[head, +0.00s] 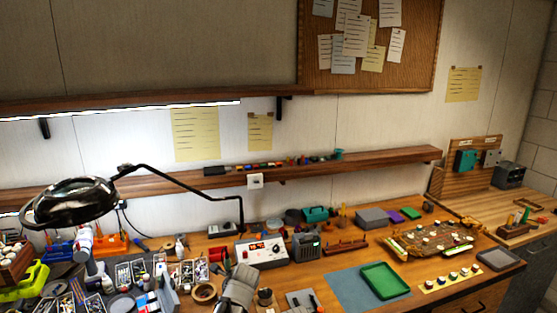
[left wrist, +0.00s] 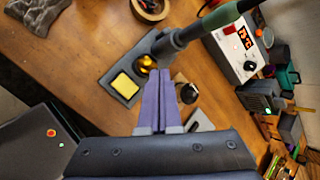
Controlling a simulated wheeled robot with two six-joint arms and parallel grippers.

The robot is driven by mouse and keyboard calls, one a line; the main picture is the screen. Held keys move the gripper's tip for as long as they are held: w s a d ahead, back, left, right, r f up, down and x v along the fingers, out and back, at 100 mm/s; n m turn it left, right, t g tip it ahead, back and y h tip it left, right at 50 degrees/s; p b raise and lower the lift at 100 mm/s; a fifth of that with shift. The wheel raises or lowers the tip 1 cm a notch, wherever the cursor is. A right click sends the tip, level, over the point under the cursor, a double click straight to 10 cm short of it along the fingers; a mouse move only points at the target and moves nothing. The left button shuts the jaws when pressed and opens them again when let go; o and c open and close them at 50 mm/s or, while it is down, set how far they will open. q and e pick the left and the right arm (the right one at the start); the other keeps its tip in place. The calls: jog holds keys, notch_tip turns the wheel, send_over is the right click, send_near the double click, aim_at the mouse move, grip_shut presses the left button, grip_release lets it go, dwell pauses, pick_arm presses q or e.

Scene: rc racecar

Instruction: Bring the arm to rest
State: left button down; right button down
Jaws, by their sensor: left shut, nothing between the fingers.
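My left gripper (left wrist: 167,75) shows in the left wrist view, with its two long purple-grey fingers pressed together and nothing between them. It is over the wooden bench, with its fingertips in front of a soldering iron stand (left wrist: 118,82) in the picture. I cannot tell whether they touch it. A grey part at the bottom of the head view (head: 238,290) looks like my left arm; its fingertips cannot be made out there. My right gripper is in neither view.
The stand has a yellow sponge (left wrist: 125,86); an iron with a green grip (left wrist: 216,20) lies at it. The soldering station (head: 262,251), a magnifier lamp (head: 75,200) and many small parts crowd the bench. A blue mat with a green tray (head: 385,281) lies right.

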pick_arm(q)
jog(key=s+a+f+n+g+h, duration=0.2)
jog(key=s+n+g, duration=0.1)
jog(key=s+n, duration=0.75)
jog(key=s+a+f+n+g+h, duration=0.1)
jog(key=s+f+n+g, duration=0.15)
jog(key=s+n, duration=0.75)
jog(key=s+d+f+m+b, duration=0.1)
jog(key=s+d, duration=0.1)
jog(key=d, duration=0.3)
jog(key=s+d+f+m+g+y+b, duration=0.1)
jog(key=s+d, duration=0.2)
jog(key=d, duration=0.2)
jog(key=shift+d+f+m+b, duration=0.35)
jog(key=shift+b, duration=0.05)
jog(key=shift+s+g, duration=0.1)
jog(key=shift+g, duration=0.15)
